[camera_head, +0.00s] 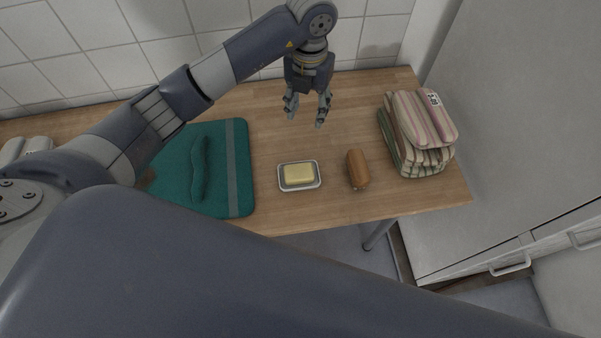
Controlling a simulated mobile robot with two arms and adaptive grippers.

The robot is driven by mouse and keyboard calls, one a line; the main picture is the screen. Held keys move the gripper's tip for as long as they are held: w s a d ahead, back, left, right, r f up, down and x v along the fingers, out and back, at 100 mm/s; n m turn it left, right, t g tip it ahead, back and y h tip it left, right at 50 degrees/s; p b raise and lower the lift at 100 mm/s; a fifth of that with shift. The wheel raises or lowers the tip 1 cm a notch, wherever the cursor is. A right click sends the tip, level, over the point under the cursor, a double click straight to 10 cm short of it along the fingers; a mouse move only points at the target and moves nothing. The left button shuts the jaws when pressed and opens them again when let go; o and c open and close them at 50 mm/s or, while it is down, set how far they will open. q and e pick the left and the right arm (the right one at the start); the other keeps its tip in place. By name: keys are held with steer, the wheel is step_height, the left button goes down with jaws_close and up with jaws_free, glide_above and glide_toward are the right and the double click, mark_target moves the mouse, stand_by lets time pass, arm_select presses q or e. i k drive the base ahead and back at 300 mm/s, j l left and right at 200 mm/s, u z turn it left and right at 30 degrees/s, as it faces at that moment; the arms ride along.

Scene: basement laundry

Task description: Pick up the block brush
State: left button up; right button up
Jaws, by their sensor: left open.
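The block brush (358,169) is a brown, rounded wooden block lying on the wooden table near its front edge. Bristles are hardly visible from this angle. My left gripper (306,112) points downward over the back part of the table, open and empty. It is behind and to the left of the brush in the picture, apart from it. My right gripper is not in view.
A white dish with a yellow soap bar (299,174) sits just left of the brush. A stack of striped folded towels (422,130) stands to its right. The tiled wall closes the back.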

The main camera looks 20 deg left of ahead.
mark_target(359, 173)
steer(key=j+z, duration=0.45)
steer(key=k+j+z, duration=0.1)
steer(key=j+z, duration=0.2)
steer(key=z, duration=0.2)
steer(key=k+j+z, duration=0.15)
steer(key=j+z, duration=0.3)
steer(key=l, duration=0.1)
